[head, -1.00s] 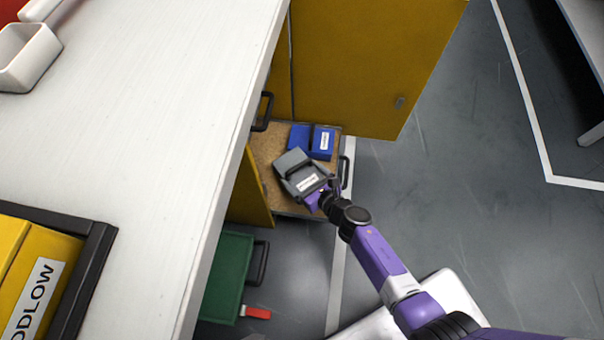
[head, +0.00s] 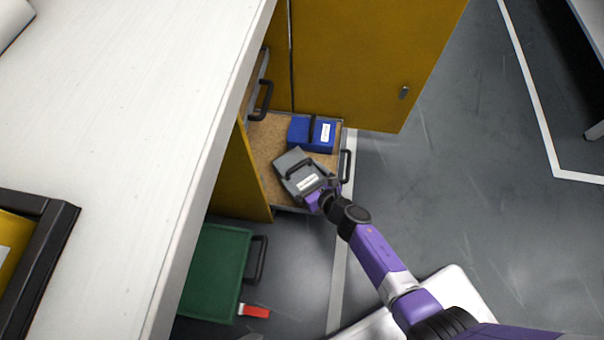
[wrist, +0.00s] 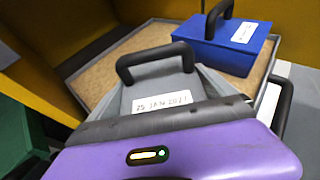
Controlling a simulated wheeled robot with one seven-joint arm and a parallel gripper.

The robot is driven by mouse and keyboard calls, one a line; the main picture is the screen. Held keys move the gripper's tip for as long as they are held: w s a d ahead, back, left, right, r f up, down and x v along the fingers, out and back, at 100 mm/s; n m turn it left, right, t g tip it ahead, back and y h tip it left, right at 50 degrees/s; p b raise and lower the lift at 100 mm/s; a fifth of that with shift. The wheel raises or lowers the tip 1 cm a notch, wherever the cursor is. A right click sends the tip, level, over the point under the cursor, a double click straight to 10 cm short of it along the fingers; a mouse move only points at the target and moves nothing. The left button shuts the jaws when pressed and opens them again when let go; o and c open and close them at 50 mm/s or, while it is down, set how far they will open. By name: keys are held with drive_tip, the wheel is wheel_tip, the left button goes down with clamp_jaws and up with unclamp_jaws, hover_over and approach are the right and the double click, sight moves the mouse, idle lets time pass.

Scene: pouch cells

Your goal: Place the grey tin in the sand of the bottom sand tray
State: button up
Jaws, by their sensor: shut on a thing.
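The grey tin (head: 296,166) has a dark handle on its lid and a white date label. My gripper (head: 322,195) is shut on its near edge. In the wrist view the grey tin (wrist: 165,88) sits just beyond the purple gripper body, which hides its near side and the fingertips. The tin is over the sand of the pulled-out bottom sand tray (head: 262,150); I cannot tell whether its underside touches the sand. A blue tin (head: 312,134) with a handle and white label stands in the same tray behind it, and it also shows in the wrist view (wrist: 228,47).
The yellow cabinet door (head: 370,60) stands open behind the tray, and another yellow panel (head: 245,185) is at its left. A green lidded box (head: 213,270) with a red tag is on the floor. The white worktop (head: 120,110) overhangs at left. Floor at right is clear.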

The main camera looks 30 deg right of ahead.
drive_tip(key=shift+w, duration=0.15)
drive_tip(key=o, duration=1.7)
drive_tip(key=shift+f, duration=0.15)
drive_tip(key=shift+r, duration=0.25)
drive_tip(key=p+v, duration=0.4)
drive_tip(key=v, duration=0.8)
